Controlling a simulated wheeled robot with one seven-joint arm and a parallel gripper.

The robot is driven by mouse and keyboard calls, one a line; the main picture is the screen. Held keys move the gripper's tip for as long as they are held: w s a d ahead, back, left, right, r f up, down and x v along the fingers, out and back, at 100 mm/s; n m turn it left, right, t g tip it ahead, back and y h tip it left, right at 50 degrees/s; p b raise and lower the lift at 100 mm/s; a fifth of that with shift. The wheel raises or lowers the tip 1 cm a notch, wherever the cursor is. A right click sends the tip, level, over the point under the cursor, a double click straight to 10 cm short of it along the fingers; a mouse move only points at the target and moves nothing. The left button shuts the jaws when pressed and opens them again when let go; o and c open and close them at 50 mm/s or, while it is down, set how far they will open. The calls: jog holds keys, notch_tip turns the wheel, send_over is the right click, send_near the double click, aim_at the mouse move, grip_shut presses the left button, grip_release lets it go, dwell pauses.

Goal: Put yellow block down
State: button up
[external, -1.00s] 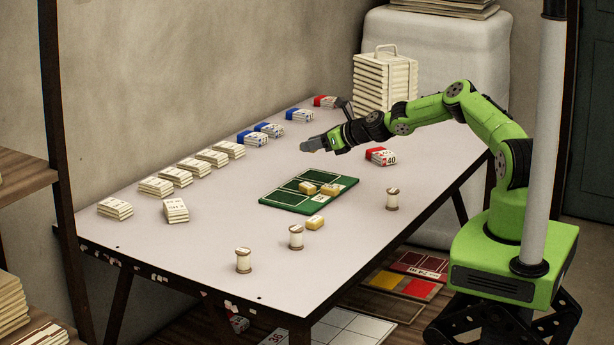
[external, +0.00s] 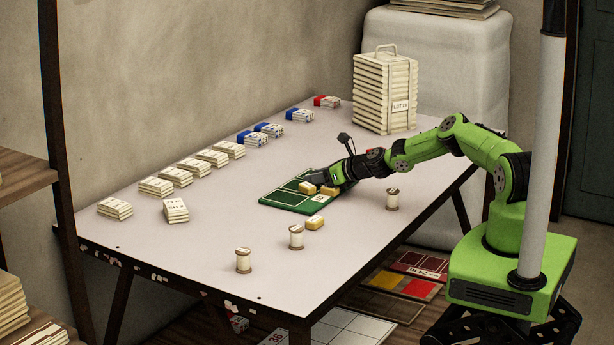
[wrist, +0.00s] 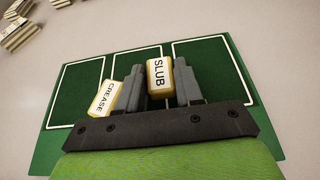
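In the wrist view, a yellow block with the label SLUB (wrist: 159,76) fills the gap between my gripper's (wrist: 160,88) grey fingers, which look closed on its sides. A second yellow block, labelled CREASE (wrist: 104,98), lies tilted just left of the left finger. Both are over the green mat (wrist: 132,75) with white-lined panels. In the external view, my gripper (external: 326,180) is low at the mat (external: 286,201), by two yellow blocks (external: 308,188); I cannot tell whether the gripped block touches the mat. A third yellow block (external: 315,222) lies on the table in front of the mat.
White spools (external: 296,237) stand along the table's near side, one (external: 392,199) right of the mat. Cream packs (external: 212,157) and blue-banded packs (external: 268,130) line the far left. A tall stack (external: 384,92) stands at the back.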

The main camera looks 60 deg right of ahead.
jog(key=shift+o, duration=0.7)
jog(key=shift+s+r+p, duration=0.25)
jog(key=shift+r+p, duration=0.05)
jog(key=shift+p, duration=0.1)
jog(key=p+v, duration=0.3)
jog(key=v, duration=0.8)
jog(key=shift+s+r, duration=0.1)
jog(key=s+a+r+n+g+y, duration=0.1)
jog(key=a+r+n+g+y, duration=0.2)
jog(key=a+r+n, duration=0.7)
jog(key=s+a+r+n+g+h, duration=0.1)
jog(key=s+a+r+n+g, duration=0.3)
jog(key=s+a+r+n, duration=0.7)
jog(key=s+a+r+n+h, duration=0.1)
jog(key=s+r+n, duration=0.2)
jog(key=s+n, duration=0.4)
jog(key=s+a+r+n+g+h, duration=0.1)
jog(key=s+n, duration=0.7)
jog(key=s, duration=1)
notch_tip(320, 180, up, 2)
jog(key=shift+s+a+r, duration=0.25)
jog(key=shift+s+a, duration=0.15)
jog(key=shift+a, duration=0.25)
